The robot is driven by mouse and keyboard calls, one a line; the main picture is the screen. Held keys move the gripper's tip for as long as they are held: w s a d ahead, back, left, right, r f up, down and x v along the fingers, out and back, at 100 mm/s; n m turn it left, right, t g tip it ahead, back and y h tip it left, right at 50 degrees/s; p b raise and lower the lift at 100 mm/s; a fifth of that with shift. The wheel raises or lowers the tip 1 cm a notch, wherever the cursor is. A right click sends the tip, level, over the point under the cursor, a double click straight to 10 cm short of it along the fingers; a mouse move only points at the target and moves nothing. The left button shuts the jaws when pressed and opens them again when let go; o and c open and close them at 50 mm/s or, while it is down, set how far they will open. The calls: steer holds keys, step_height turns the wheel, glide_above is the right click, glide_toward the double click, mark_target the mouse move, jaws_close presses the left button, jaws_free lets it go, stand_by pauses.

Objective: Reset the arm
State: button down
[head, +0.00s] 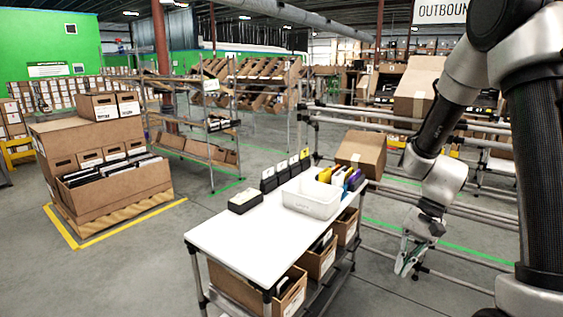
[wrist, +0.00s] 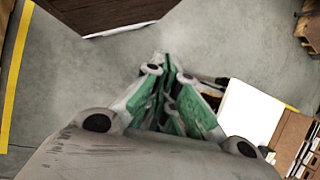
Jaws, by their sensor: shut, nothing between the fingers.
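My gripper (head: 403,268) hangs at the end of my arm on the right side of the head view. It points down and is to the right of the white-topped table (head: 225,235), apart from it. In the wrist view, the fingers of my gripper (wrist: 166,62) are together, with nothing between them. The grey floor shows beyond the fingertips.
On the table stand a white bin (head: 311,200) with coloured items and a black box (head: 244,201). A tilted carton (head: 361,152) rests behind the table. Metal rails (head: 465,204) run behind my gripper. A large carton stack (head: 110,185) stands left. Floor lies between.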

steer(key=s+d+r+n+t+h, duration=0.2)
steer(key=s+r, duration=0.4)
steer(key=r, duration=0.4)
steer(key=s+d+r+n+t+h, duration=0.2)
steer(key=s+r, duration=0.5)
steer(key=r, duration=0.4)
steer(key=shift+d+r+n+t+h, duration=0.35)
steer(key=shift+d+n+t, duration=0.45)
steer(key=shift+d+t, duration=0.7)
steer(key=shift+a, duration=0.1)
